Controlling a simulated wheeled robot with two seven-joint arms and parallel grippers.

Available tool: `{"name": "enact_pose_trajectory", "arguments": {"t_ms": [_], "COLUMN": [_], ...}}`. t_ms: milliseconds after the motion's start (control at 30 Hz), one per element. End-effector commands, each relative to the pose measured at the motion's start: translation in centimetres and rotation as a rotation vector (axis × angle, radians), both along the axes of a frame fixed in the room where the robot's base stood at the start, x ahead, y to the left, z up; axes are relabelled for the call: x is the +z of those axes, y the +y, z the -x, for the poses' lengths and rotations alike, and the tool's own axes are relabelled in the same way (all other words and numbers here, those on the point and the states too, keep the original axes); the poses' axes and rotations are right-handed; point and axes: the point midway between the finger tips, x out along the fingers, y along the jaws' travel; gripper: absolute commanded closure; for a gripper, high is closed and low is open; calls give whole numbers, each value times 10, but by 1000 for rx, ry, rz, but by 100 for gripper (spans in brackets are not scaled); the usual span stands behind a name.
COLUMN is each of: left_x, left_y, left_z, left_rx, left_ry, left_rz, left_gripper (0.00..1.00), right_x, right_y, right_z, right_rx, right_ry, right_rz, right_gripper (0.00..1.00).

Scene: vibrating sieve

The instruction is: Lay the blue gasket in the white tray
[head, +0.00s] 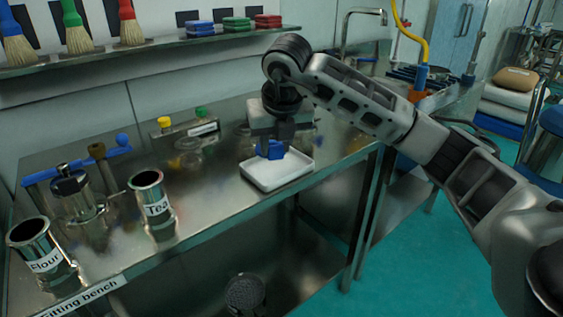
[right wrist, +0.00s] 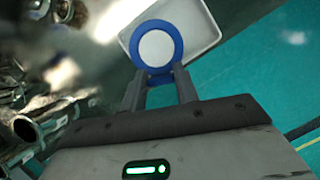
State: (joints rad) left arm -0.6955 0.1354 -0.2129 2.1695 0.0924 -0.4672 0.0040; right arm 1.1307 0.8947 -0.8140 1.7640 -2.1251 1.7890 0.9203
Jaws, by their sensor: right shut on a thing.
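The blue gasket (head: 276,152) is a ring held between the fingers of my right gripper (head: 274,142), which points down over the white tray (head: 268,190). In the right wrist view the gasket (right wrist: 137,47) sits at the fingertips of the gripper (right wrist: 158,76), with a white surface showing through its hole. The tray (right wrist: 203,30) lies behind it there, with its rim running up and to the right. Whether the gasket touches the tray floor I cannot tell. My left gripper is not in view.
The tray stands near the front edge of the steel bench (head: 215,203). Left of it stand the Tea tin (head: 152,200) and the Flour tin (head: 40,250). Behind are yellow and green capped jars. A shelf (head: 150,50) above holds brushes and stacked coloured pieces.

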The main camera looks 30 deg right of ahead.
Motion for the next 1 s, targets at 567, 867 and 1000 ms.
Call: {"name": "enact_pose_trajectory", "arguments": {"t_ms": [567, 867, 1000], "left_x": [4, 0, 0], "left_y": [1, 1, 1], "left_z": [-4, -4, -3], "left_rx": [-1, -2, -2], "left_ry": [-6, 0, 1], "left_rz": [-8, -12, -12], "left_gripper": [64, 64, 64], "right_x": [-62, -65, -65], "right_y": [-25, -25, -25], "right_z": [-15, -15, -15], "right_rx": [0, 0, 0], "right_ry": [0, -2, -2], "right_rz": [-1, 0, 0], "right_gripper": [91, 56, 48]}}
